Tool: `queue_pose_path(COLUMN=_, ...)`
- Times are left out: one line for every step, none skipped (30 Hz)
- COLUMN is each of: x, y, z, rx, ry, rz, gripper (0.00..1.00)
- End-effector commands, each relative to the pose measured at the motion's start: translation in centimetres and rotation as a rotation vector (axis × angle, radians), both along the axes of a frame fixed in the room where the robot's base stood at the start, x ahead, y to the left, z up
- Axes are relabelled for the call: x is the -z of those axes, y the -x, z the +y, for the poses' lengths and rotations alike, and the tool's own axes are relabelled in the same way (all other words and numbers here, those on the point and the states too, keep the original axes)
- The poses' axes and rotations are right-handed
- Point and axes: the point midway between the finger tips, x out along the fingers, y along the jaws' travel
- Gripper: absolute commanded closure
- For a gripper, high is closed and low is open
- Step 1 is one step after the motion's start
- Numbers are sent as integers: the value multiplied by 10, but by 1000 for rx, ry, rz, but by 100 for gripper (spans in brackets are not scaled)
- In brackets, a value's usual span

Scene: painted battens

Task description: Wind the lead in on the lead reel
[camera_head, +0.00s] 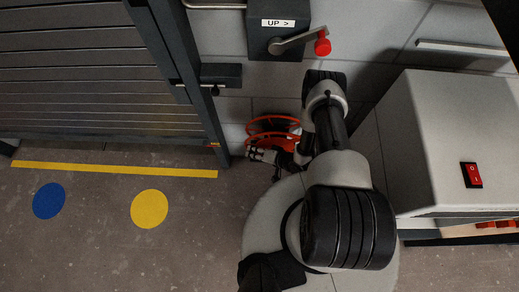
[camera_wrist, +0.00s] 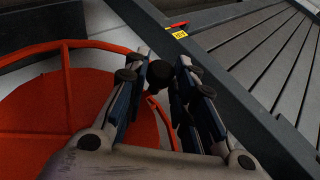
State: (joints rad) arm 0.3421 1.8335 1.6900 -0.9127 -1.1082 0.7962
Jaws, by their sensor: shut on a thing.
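The lead reel (camera_head: 272,126) is orange-red and stands low against the wall, beside the dark door post. My arm partly hides it in the head view. In the wrist view the reel (camera_wrist: 66,95) fills the left side, with its rim, a spoke and a flat disc showing. My gripper (camera_wrist: 170,78) is over the reel's right edge, shut on a small dark knob (camera_wrist: 158,75), which looks like the reel's crank handle. The fingers hide most of the knob and the crank. I cannot make out the lead itself in either view.
A grey box marked "UP >" (camera_head: 278,42) with a red-knobbed crank (camera_head: 322,46) is on the wall above. A slatted shutter (camera_head: 90,75) is at left. A white cabinet (camera_head: 450,130) with a red switch (camera_head: 471,175) stands close at right. The floor at left is clear.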

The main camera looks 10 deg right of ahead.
Motion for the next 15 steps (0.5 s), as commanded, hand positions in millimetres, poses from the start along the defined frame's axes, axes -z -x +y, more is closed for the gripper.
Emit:
queue_pose_path(x=1, y=-1, z=-3, rx=9, ry=-30, rz=-11, gripper=100)
queue_pose_path(x=-1, y=-1, z=-2, rx=9, ry=-48, rz=-17, gripper=100)
queue_pose_path(x=-3, y=-1, z=-2, rx=10, ry=-70, rz=-24, gripper=100)
queue_pose_path(x=-5, y=0, z=-2, rx=8, ry=-85, rz=-29, gripper=100)
queue_pose_path(x=-6, y=0, z=-2, rx=8, ry=-99, rz=-33, gripper=100)
queue_pose_path(x=-8, y=0, z=-1, rx=8, ry=-117, rz=-38, gripper=100)
queue_pose_path(x=-9, y=0, z=-1, rx=8, ry=-128, rz=-42, gripper=100)
queue_pose_path(x=-10, y=0, z=-1, rx=7, ry=-138, rz=-45, gripper=100)
queue_pose_path(x=-12, y=0, z=-1, rx=5, ry=-151, rz=-50, gripper=100)
queue_pose_path(x=-13, y=-1, z=-1, rx=6, ry=-159, rz=-52, gripper=100)
queue_pose_path(x=-14, y=-1, z=-1, rx=6, ry=-167, rz=-54, gripper=100)
queue_pose_path(x=-15, y=0, z=0, rx=5, ry=-174, rz=-57, gripper=100)
queue_pose_path(x=-15, y=-1, z=0, rx=4, ry=-180, rz=-58, gripper=100)
queue_pose_path(x=-16, y=-1, z=0, rx=4, ry=-183, rz=-60, gripper=100)
queue_pose_path(x=-17, y=-1, z=0, rx=4, ry=-188, rz=-62, gripper=100)
